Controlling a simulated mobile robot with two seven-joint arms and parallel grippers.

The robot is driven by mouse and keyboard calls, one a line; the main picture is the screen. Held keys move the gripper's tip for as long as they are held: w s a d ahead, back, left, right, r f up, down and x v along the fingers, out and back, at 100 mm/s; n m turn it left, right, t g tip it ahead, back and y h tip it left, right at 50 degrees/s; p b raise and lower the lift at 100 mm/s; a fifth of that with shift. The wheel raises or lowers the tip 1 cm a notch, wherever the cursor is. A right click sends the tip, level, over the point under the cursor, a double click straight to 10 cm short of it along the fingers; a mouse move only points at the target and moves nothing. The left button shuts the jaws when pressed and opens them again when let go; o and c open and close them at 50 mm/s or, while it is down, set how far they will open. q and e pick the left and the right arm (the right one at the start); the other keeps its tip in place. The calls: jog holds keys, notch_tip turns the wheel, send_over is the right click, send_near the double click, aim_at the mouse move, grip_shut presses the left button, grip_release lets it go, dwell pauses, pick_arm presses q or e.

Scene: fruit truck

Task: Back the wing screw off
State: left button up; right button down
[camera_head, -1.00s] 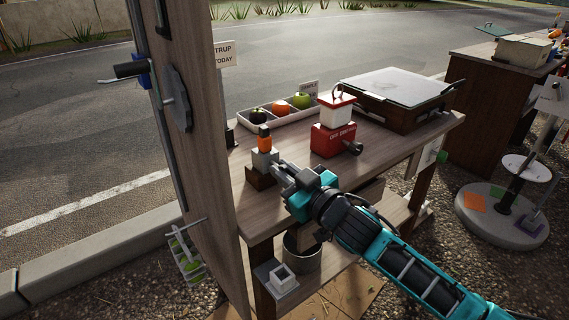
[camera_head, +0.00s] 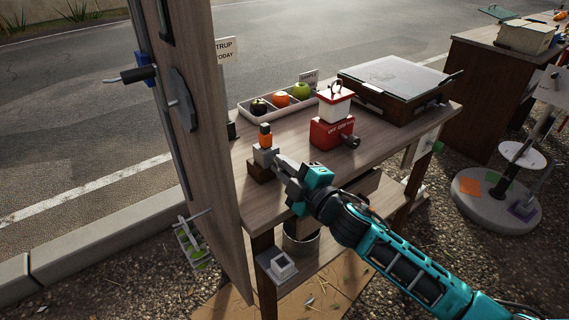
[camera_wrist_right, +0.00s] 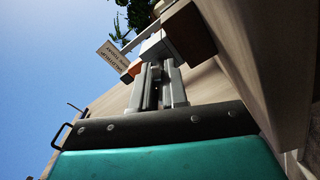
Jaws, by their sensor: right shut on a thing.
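A small fixture stands at the near left of the wooden counter: a grey block (camera_head: 264,155) on a dark brown wooden base (camera_head: 259,171), with an orange piece (camera_head: 265,135) on top. My right gripper (camera_head: 279,163) reaches the near right side of the grey block, its fingers closed together there. In the right wrist view the fingertips (camera_wrist_right: 160,68) end at the grey block (camera_wrist_right: 155,45), beside the brown base (camera_wrist_right: 187,30). The wing screw is not clearly visible; the fingertips hide what they are shut on. My left gripper is not in view.
A red and white lantern-like box (camera_head: 332,132) stands right of the fixture. Behind are a fruit tray (camera_head: 254,117) and a large flat-topped case (camera_head: 390,106). A tall wooden panel (camera_head: 205,150) rises close on the left. Counter between fixture and red box is clear.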

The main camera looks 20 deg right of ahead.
jog(key=shift+n, duration=0.5)
jog(key=c, duration=1.2)
grip_release()
jog(key=shift+c, duration=0.2)
jog(key=shift+s, duration=0.1)
jog(key=v, duration=1.2)
jog(key=shift+s, duration=0.35)
jog(key=shift+d, duration=0.1)
